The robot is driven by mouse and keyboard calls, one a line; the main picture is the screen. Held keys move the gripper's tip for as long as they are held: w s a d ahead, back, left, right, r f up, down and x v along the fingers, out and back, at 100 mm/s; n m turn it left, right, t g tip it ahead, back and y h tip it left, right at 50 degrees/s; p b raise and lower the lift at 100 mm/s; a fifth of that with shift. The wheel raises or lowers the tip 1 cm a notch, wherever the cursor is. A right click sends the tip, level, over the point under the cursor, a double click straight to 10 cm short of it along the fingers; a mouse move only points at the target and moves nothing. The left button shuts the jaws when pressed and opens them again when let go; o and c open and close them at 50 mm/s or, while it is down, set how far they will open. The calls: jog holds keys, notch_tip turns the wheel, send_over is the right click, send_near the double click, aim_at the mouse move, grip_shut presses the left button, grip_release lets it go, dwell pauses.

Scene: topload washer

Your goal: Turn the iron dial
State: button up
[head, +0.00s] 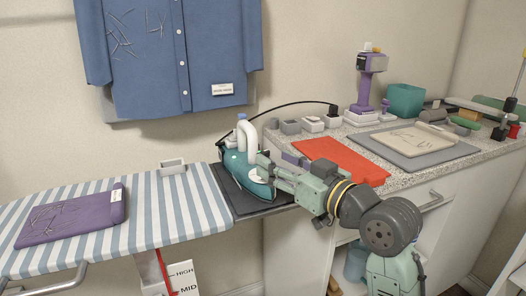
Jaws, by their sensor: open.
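The teal iron (235,170) with a white handle (249,136) rests on a dark mat (226,190) at the board's right end. A small white round part, perhaps the dial (255,176), shows on its right side, partly behind my gripper. My gripper (268,170) is open, reaching from the right, with its fingertips close beside the iron. I cannot tell whether they touch it.
The striped ironing board (150,210) holds a folded purple cloth (70,215) and a small grey block (172,166). A red mat (338,160), a grey board (378,152) and a purple device (367,85) are on the counter. A black cord (285,103) arches behind the iron.

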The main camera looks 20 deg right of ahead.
jog(key=p+x, duration=0.1)
jog(key=x, duration=0.4)
jog(key=shift+w, duration=0.15)
jog(key=shift+c, duration=0.4)
grip_shut()
